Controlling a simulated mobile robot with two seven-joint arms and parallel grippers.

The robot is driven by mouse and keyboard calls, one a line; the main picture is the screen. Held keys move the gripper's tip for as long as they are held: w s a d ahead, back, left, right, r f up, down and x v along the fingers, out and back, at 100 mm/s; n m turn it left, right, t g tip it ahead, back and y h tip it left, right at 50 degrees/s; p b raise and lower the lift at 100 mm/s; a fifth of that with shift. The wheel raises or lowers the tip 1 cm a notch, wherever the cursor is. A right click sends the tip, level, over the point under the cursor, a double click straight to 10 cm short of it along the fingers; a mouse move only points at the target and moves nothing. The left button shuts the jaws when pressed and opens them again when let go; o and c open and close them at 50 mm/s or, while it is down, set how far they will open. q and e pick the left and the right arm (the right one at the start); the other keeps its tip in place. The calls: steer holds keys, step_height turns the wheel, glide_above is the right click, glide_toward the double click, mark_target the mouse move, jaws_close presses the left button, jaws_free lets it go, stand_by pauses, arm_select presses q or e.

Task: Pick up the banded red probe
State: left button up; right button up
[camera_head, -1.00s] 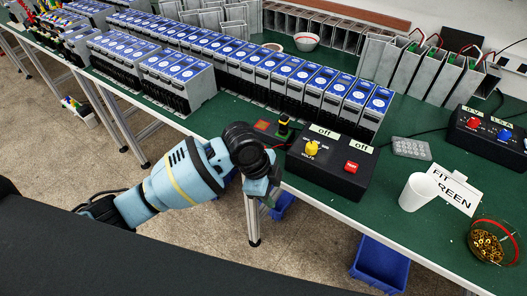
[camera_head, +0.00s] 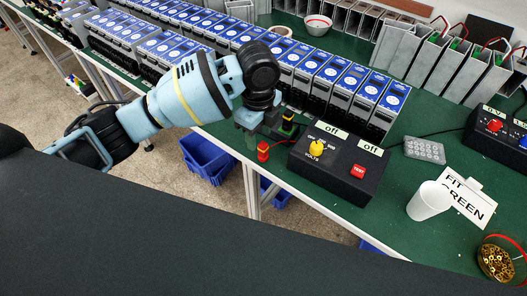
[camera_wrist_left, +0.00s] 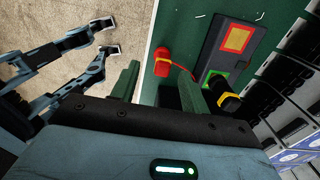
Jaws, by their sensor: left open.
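The banded red probe (camera_head: 263,151) stands on the green table near its front edge. In the left wrist view the red probe (camera_wrist_left: 162,62) shows a yellow band and a red lead. My left gripper (camera_head: 254,139) is open, just above and to the left of it in the head view. In the left wrist view the probe shows beyond the gap between the green fingers of my left gripper (camera_wrist_left: 160,78), nothing between them. What looks like my right gripper (camera_wrist_left: 107,37) is open over the floor, apart from the table.
A black probe with a yellow band (camera_wrist_left: 224,90) stands on the green square of a dark pad (camera_wrist_left: 222,50), beside the red probe. A black tester box (camera_head: 336,165), a white cup (camera_head: 428,201) and rows of blue-topped units (camera_head: 330,75) are nearby.

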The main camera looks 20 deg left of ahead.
mark_target(263, 144)
arm_select(q)
steer(key=shift+w+f, duration=0.1)
steer(key=shift+f, duration=0.5)
steer(key=shift+d+f, duration=0.15)
steer(key=shift+f, duration=0.3)
steer(key=f, duration=0.4)
steer(key=shift+d+f, duration=0.1)
steer(key=shift+d, duration=0.15)
jaws_close()
